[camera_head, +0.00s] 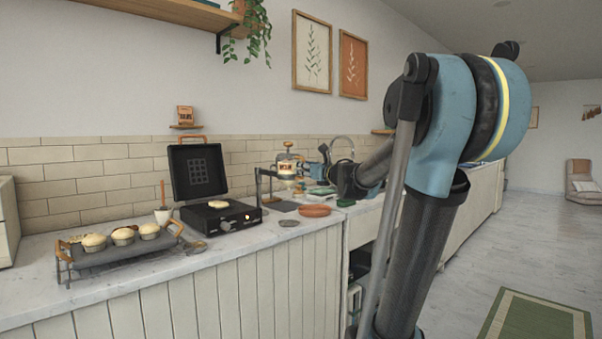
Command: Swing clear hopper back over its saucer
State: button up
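The clear hopper (287,167), with an orange-brown band and a pale cap, hangs from a black stand (262,187) on the counter. A reddish, round, shallow dish (314,211) lies on the counter below and right of the hopper. A small grey disc (289,223) lies nearer the counter's front edge. I cannot tell for certain which of these is the saucer. My gripper (325,172) is at the end of my arm, just right of the hopper, pointing left. It looks apart from the hopper. Its fingers are small and dark, and their opening is unclear.
A black waffle press (222,217) stands open left of the stand. A grey rack (110,252) with several muffins is at the counter's left. A tap (342,143) rises behind my gripper. The counter front between press and dish is mostly clear.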

jog(key=shift+s+a, duration=0.1)
jog(key=shift+a, duration=0.1)
dwell(0.5)
jog(key=shift+s, duration=0.1)
jog(key=v, duration=1.1)
jog(key=shift+s+d, duration=0.25)
jog(key=shift+d, duration=0.1)
jog(key=shift+f, duration=0.1)
